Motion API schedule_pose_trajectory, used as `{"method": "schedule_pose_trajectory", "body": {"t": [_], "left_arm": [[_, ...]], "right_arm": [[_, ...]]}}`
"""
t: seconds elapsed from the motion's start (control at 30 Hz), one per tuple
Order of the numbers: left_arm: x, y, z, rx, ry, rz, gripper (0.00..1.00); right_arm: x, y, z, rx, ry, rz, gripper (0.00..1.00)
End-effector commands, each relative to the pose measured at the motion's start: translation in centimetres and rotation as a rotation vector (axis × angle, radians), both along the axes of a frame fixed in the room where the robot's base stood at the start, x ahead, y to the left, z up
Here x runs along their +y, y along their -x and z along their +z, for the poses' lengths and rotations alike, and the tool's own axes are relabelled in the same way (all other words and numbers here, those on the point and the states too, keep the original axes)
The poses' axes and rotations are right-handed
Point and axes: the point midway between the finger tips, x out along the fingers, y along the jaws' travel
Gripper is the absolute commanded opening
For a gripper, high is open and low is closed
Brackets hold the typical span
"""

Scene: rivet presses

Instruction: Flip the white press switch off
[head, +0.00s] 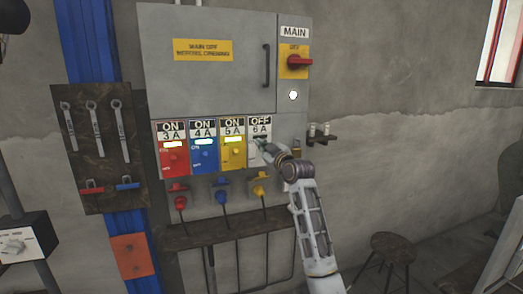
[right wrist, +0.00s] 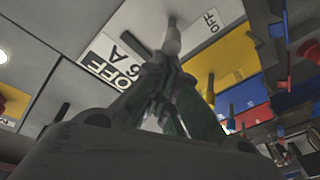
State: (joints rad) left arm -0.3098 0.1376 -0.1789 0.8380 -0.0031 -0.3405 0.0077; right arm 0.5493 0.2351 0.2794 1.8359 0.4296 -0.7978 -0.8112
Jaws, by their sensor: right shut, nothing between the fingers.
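The white press switch panel (head: 259,125) is the rightmost of the row on the grey cabinet. Its top label reads OFF, 6 A, while the other panels read ON. The window below its label looks dark. My right gripper (head: 259,145) is shut and empty, with its fingertips at the lower part of this panel. In the right wrist view the shut fingers (right wrist: 172,42) reach up to the white panel (right wrist: 120,58), beside its OFF label. My left gripper is out of view.
Red (head: 171,165), blue (head: 203,163) and yellow (head: 232,163) panels with lit windows stand to the left. A red main switch (head: 300,62) is above right. Coloured plugs with cables hang below over a dark shelf (head: 215,234). A stool (head: 391,243) stands lower right.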

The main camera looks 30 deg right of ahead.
Motion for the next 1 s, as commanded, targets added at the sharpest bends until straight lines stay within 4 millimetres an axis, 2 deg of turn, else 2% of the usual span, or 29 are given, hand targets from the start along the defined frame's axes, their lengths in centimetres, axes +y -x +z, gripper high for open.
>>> {"method": "schedule_pose_trajectory", "body": {"t": [0.13,0.7,1.0], "left_arm": [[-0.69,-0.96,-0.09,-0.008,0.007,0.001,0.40],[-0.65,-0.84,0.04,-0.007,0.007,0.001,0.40],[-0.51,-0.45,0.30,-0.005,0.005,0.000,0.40]], "right_arm": [[0.08,0.29,-0.75,-0.019,0.010,0.000,0.00],[0.18,0.50,-1.00,-0.021,0.005,0.002,0.00],[0.34,0.33,-0.51,-0.021,0.006,0.002,0.00]]}}
